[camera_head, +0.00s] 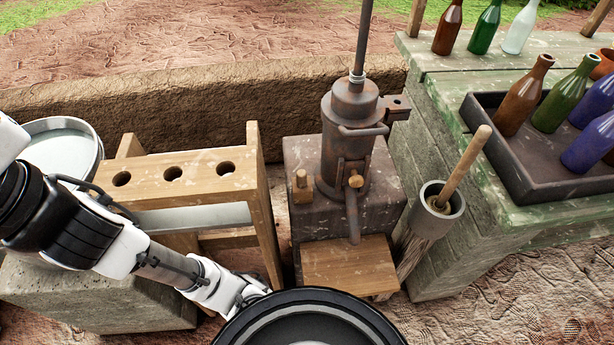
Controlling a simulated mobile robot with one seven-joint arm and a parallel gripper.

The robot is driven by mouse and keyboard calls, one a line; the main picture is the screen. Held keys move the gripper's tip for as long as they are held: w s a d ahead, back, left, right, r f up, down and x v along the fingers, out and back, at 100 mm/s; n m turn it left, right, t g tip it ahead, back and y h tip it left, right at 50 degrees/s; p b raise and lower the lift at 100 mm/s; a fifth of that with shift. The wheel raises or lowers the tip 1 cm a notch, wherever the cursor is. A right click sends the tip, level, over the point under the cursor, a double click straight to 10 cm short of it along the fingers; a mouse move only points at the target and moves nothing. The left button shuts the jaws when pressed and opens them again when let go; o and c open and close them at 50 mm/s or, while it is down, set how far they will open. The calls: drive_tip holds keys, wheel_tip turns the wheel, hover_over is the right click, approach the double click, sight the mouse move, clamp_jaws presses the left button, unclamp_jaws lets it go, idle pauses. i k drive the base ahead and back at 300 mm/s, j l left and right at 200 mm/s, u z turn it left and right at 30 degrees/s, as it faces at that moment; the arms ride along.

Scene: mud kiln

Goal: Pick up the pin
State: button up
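A short wooden peg (301,187), which may be the pin, stands on the dark stone block (303,228) left of the rusty hand pump (345,140). A second small wooden piece (356,181) sits at the front of the pump; I cannot tell which of the two is the pin. My gripper (252,296) is low in front of the wooden rack, left of and below the block, apart from both pieces. Its fingers are small and partly hidden, so their opening is unclear.
A wooden rack (206,165) with three holes stands left of the pump. A wooden board (349,266) lies before the block. A mortar (436,213) with a pestle (467,165) stands right. A tray (513,177) of bottles is on the green bench (483,202).

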sight(301, 175)
drive_tip(key=i+l+u, duration=0.15)
drive_tip(key=l, duration=0.3)
drive_tip(key=l+u, duration=0.1)
drive_tip(key=l, duration=0.3)
drive_tip(key=l+u, duration=0.1)
drive_tip(key=u, duration=1.65)
drive_tip(key=k+l, duration=0.2)
drive_tip(key=l, duration=0.2)
drive_tip(key=k+l+u, duration=0.1)
drive_tip(key=l, duration=0.25)
drive_tip(key=k+l, duration=0.55)
drive_tip(key=l, duration=0.2)
drive_tip(key=i+u, duration=0.05)
